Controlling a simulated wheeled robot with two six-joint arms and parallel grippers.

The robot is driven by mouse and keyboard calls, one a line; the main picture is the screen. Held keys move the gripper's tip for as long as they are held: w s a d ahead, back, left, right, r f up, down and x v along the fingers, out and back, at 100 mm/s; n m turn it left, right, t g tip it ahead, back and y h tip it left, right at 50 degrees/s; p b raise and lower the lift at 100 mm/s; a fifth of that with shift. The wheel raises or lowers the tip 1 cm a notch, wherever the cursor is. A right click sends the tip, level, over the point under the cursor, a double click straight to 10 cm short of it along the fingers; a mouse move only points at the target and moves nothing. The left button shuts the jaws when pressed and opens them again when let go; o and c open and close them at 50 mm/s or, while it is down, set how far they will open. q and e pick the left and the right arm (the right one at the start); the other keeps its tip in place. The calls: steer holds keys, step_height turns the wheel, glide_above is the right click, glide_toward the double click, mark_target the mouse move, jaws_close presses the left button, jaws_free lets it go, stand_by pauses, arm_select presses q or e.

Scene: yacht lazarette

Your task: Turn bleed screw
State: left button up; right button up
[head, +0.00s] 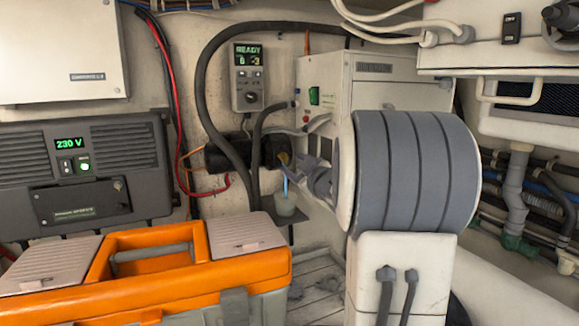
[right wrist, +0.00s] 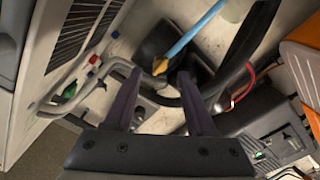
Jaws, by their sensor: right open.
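A small brass-coloured piece, which looks like the bleed screw (head: 284,158), sits at the dark cylindrical pump body (head: 226,156). A light blue tube (head: 287,186) runs from it down to a small pale cup (head: 285,204). In the right wrist view the brass piece (right wrist: 160,67) shows at the end of the blue tube (right wrist: 195,33), framed between the fingertips. My right gripper (head: 300,170) is open and empty, just right of the screw in the head view. I cannot tell whether a finger touches it. My left gripper is not in view.
An orange toolbox (head: 245,272) fills the lower left foreground. A grey unit reading 230 V (head: 150,190) is on the left wall. A control panel reading READY (head: 247,78) hangs above the pump. Thick black hoses (head: 202,85) loop close around the pump.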

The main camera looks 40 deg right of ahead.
mark_target(286, 158)
steer(key=b+v, duration=0.1)
steer(key=v, duration=0.5)
steer(key=shift+s, duration=0.25)
steer(key=w+m+p, duration=0.2)
steer(key=p, duration=0.1)
steer(key=w+d+m+p, duration=0.1)
steer(key=w+m+p, duration=0.1)
steer(key=w+p, duration=0.1)
steer(key=w+m+p, duration=0.2)
steer(key=w+p, duration=0.1)
steer(key=p, duration=0.1)
steer(key=shift+w+d+r, duration=0.25)
steer(key=shift+d+r, duration=0.05)
steer(key=shift+d, duration=0.1)
steer(key=shift+x, duration=0.8)
steer(key=shift+f, duration=0.15)
jaws_close()
steer(key=shift+m, duration=0.3)
